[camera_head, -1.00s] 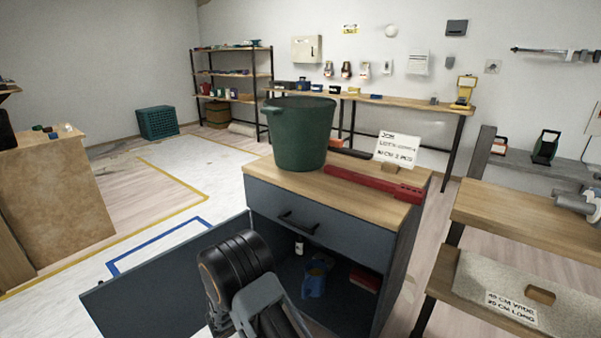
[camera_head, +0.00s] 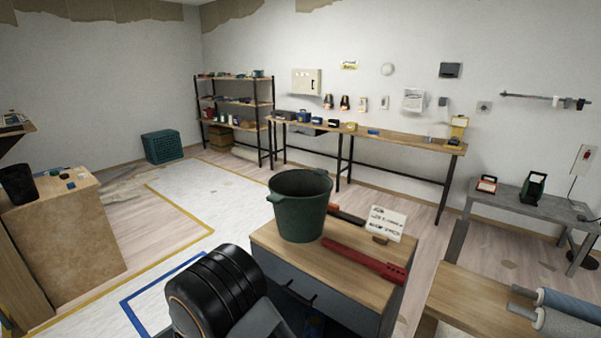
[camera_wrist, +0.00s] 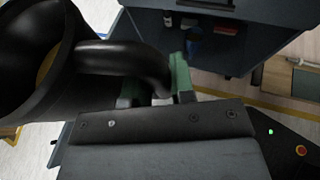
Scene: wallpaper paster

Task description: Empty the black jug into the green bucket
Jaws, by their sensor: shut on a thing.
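In the wrist view my gripper (camera_wrist: 157,88) is shut on the handle of the black jug (camera_wrist: 90,110). The jug is at the left of that view, its round mouth towards the camera and a brownish patch showing inside. How full it is I cannot tell. In the head view the jug and fingertips do not show; my dark arm fills the bottom centre. The green bucket (camera_head: 299,214) stands upright on the wooden top of the cabinet (camera_head: 345,268), beyond my arm. Its mouth faces up and its inside is mostly hidden.
On the cabinet top, a red bar (camera_head: 364,261) and a white sign (camera_head: 386,222) are right of the bucket. The cabinet's open lower space (camera_wrist: 205,40) holds small items. A workbench (camera_head: 470,310) stands right. A black container (camera_head: 18,184) stands at far left.

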